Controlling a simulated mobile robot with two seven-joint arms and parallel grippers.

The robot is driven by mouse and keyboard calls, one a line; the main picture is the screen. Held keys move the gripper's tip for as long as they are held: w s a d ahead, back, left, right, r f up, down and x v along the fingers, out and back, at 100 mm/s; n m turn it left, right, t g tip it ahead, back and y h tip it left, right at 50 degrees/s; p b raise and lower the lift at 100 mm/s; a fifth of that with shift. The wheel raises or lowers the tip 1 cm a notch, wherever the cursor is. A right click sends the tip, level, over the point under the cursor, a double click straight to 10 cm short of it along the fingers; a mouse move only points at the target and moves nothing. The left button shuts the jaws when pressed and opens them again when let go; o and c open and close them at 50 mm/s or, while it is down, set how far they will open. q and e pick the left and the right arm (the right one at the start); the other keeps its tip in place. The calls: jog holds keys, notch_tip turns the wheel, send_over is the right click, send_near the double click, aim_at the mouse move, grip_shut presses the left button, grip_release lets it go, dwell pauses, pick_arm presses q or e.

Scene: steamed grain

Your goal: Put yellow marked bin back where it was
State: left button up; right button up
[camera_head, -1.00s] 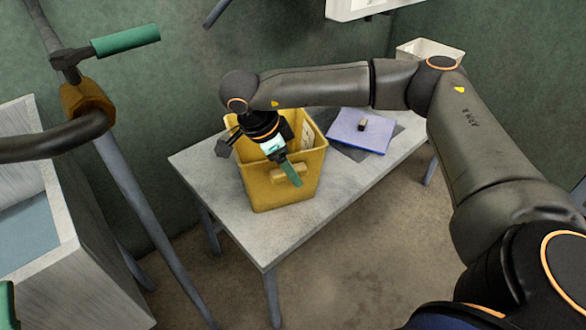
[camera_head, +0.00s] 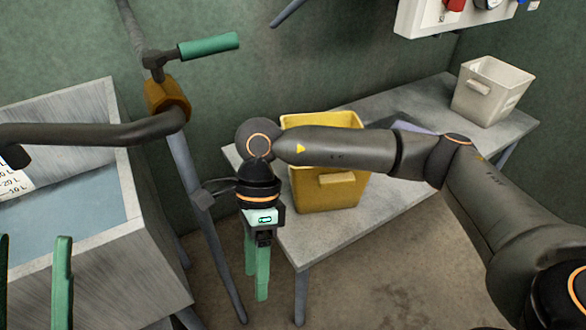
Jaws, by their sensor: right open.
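The yellow bin (camera_head: 326,193) stands upright on the grey table (camera_head: 410,185), near its left end, with its handle facing me. My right forearm crosses in front of its upper part and hides much of its opening. I see no yellow mark apart from the bin's own colour. My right gripper (camera_head: 257,292) points down in front of the table's left edge, to the left of the bin and apart from it. Its green fingers are open and empty. My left gripper (camera_head: 33,250) shows only as two green fingers, spread apart at the bottom left, with nothing seen between them.
A white bin (camera_head: 492,91) stands at the table's right end. A blue-violet flat item (camera_head: 412,127) is mostly hidden behind my arm. At left are a grey open-topped tank (camera_head: 120,250) and a slanted pole with a green-handled valve (camera_head: 208,45), close to my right gripper.

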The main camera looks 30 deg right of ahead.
jog(key=s+a+r+g+y, duration=0.5)
jog(key=s+a+r+y, duration=0.2)
jog(key=s+a, duration=0.35)
notch_tip(320, 180, up, 10)
jog(key=s+m+g+y, duration=0.25)
jog(key=m+y, duration=0.25)
jog(key=y, duration=0.3)
jog(key=w+d+r+m+t+y, duration=0.5)
jog(key=r+m+t+y, duration=0.2)
jog(key=m+t+y, duration=0.35)
jog(key=w+d+m+t+h, duration=0.2)
jog(key=d+m+t+h, duration=0.1)
jog(key=m+t, duration=0.5)
jog(key=w+d+f+m+t+h, duration=0.1)
jog(key=d+m+t+h, duration=0.3)
jog(key=m+t+h, duration=0.2)
jog(key=w+d+f+m+t+h, duration=0.1)
jog(key=w+d+m+t+h, duration=0.1)
jog(key=m+t, duration=0.8)
jog(key=d+h, duration=0.1)
jog(key=h, duration=0.1)
jog(key=shift+w+d+m+h, duration=0.3)
jog(key=shift+d+m+h, duration=0.05)
